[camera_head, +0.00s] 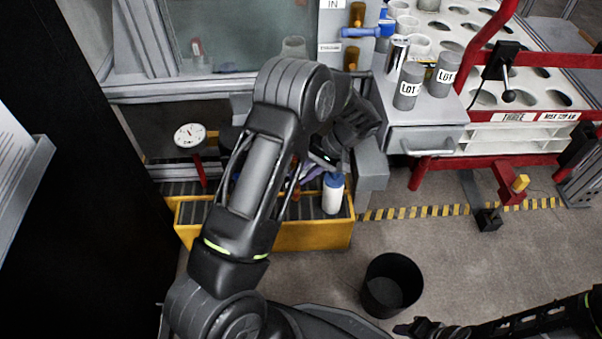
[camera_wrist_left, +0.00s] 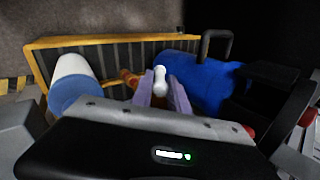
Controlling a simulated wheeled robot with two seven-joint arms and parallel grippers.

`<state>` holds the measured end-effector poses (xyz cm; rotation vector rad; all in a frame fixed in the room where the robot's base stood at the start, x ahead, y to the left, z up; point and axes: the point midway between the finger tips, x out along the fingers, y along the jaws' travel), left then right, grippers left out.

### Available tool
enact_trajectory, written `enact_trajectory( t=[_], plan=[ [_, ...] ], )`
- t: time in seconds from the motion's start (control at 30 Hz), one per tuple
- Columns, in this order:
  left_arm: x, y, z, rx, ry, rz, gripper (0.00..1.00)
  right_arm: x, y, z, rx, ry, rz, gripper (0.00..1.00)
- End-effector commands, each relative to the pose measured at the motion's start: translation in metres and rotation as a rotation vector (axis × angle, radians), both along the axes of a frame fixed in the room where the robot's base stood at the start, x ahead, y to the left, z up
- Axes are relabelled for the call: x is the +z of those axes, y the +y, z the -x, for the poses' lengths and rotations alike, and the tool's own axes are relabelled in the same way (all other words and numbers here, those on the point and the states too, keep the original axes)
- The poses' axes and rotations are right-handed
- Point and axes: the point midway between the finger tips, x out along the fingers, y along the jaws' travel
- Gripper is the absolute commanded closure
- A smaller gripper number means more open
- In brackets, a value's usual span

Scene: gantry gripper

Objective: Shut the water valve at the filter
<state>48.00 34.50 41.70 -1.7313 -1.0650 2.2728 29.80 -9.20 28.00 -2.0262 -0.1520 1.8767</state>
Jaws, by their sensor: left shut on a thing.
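A blue valve lever (camera_head: 368,31) lies roughly horizontal between brass fittings (camera_head: 357,14) on a panel marked "IN" at the top of the head view. My left gripper (camera_head: 310,174) is well below it, reaching down into a yellow crate (camera_head: 310,236). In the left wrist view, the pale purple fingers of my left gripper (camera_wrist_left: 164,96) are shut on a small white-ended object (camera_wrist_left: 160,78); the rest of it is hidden. My right gripper (camera_head: 418,327) is low at the bottom edge of the head view, and its jaws are unclear.
A white bottle with a blue cap (camera_head: 332,193) stands in the crate, and a blue item (camera_wrist_left: 205,82) lies there too. A round gauge (camera_head: 190,135) stands behind the crate. Grey "LOT" cylinders (camera_head: 409,86) stand on the grey cabinet. A black bin (camera_head: 391,286) is on the floor.

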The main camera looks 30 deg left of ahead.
Motion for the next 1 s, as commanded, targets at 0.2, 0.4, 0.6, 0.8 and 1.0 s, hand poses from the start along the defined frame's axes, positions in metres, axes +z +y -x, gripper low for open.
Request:
enact_trajectory(
  t=[0.2,0.4,0.6,0.8,1.0],
  plan=[
    [-0.001,-0.001,0.0,0.0,-0.001,0.003,0.76,0.0,0.0,0.0,0.0,0.0,0.0,0.64],
    [0.0,0.0,0.0,0.0,-0.001,0.003,0.64,0.0,0.0,0.0,0.0,0.0,0.0,0.64],
    [0.0,0.0,0.0,0.0,-0.001,0.003,0.64,0.0,0.0,0.0,0.0,0.0,0.0,0.64],
    [0.015,0.0,-0.001,0.0,-0.004,0.003,0.64,0.006,0.001,0.001,0.002,0.001,-0.001,0.64],
    [0.05,0.0,-0.001,0.0,-0.004,0.003,0.64,0.019,0.003,0.004,0.008,0.007,-0.005,0.64]
  ],
)
